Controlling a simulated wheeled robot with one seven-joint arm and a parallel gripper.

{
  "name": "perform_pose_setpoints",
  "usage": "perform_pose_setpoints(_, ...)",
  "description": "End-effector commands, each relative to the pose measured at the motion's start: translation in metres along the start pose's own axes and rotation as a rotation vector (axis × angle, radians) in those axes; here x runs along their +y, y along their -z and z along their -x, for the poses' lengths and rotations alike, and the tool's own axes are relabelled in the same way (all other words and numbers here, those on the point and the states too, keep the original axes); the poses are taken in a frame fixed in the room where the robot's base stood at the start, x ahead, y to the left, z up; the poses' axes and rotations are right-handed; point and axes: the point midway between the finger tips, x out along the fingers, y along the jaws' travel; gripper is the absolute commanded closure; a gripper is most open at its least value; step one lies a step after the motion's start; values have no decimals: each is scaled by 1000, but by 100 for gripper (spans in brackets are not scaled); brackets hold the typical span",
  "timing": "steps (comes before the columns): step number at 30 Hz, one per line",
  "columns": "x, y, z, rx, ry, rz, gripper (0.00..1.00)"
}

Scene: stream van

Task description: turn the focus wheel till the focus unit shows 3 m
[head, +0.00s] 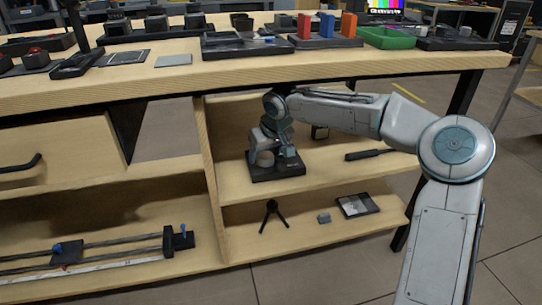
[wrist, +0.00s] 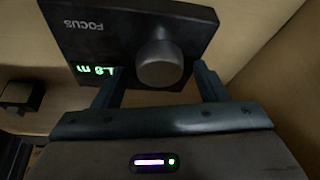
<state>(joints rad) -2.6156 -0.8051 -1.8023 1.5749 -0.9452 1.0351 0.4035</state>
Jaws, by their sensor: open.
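The focus unit (wrist: 115,35) is a black box with the word FOCUS, upside down in the wrist view. Its green display (wrist: 97,70) is small and inverted; it seems to read 1.8 m. The focus wheel (wrist: 160,64) is a round grey knob on its face. My gripper (wrist: 158,78) is open, one finger on each side of the wheel, with visible gaps. In the head view the focus unit (head: 278,176) sits on the middle shelf, and my gripper (head: 272,143) covers much of it.
A dark box (head: 320,132) and a black rod (head: 368,154) share the shelf. Below are a small tripod (head: 272,214), a grey block (head: 324,217) and a framed tray (head: 358,206). The wooden worktop (head: 150,84) overhangs my arm; an upright panel (head: 208,160) stands left.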

Motion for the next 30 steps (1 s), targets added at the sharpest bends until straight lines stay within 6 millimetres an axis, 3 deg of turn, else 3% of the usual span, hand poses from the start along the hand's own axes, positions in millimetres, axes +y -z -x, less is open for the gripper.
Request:
perform_pose_setpoints(5, 1, 2, 17, 2, -1, 0, 33)
perform_pose_setpoints(21, 2, -78, 46, -1, -3, -2, 33)
perform_pose_setpoints(30, 1, -105, 56, 0, -1, -1, 33)
